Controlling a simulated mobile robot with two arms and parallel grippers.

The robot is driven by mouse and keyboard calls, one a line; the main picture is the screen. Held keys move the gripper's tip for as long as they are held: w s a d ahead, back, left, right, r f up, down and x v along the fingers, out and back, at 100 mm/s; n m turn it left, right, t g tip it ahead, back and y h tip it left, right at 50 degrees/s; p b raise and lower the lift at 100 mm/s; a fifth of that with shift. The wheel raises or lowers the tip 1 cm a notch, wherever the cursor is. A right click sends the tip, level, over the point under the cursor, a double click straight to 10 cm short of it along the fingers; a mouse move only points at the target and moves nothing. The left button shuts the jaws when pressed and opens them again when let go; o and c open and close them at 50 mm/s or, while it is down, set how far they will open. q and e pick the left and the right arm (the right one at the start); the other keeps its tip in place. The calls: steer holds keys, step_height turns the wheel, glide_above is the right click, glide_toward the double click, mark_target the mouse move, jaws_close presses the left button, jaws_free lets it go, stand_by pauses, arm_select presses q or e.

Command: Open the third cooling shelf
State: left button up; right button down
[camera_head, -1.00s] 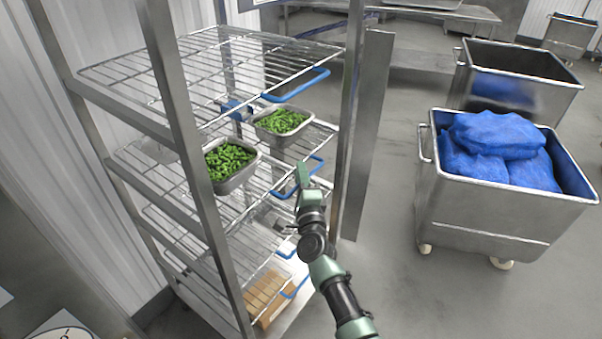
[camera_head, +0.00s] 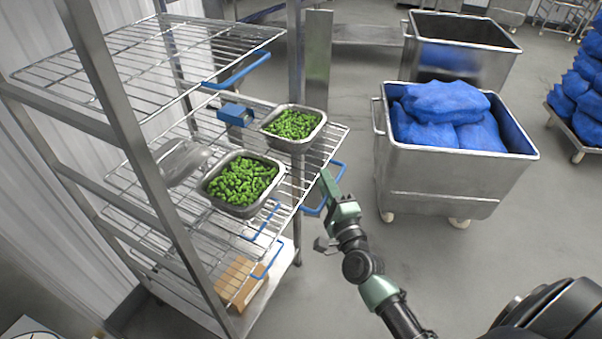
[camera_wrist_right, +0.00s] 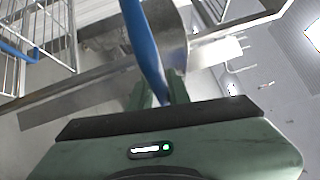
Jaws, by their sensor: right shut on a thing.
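A metal rack (camera_head: 120,125) holds several wire shelves with blue handles. The wire shelf (camera_head: 335,138) carrying two metal trays of green vegetables, the near tray (camera_head: 240,184) and the far tray (camera_head: 293,128), sticks out past the rack's front post. My right gripper (camera_head: 327,184) is shut on this shelf's blue handle (camera_head: 318,206), outside the rack. The handle also shows in the right wrist view (camera_wrist_right: 145,45), running between the fingers. The top shelf (camera_head: 150,65) and lower shelves sit further in. My left gripper is out of view.
A blue object (camera_head: 236,114) sits at the shelf's back. A cardboard box (camera_head: 240,280) lies low in the rack. To the right stands a wheeled metal bin (camera_head: 455,185) with blue bags, another bin behind it. Open grey floor lies between rack and bins.

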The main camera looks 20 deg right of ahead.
steer(key=s+d+r+b, duration=0.1)
steer(key=s+d, duration=0.4)
steer(key=s, duration=0.1)
steer(key=shift+d, duration=0.15)
steer(key=shift+s, duration=0.1)
steer(key=c, duration=1.5)
jaws_free()
steer(key=shift+s, duration=0.1)
steer(key=shift+f, duration=0.2)
steer(key=shift+s, duration=0.1)
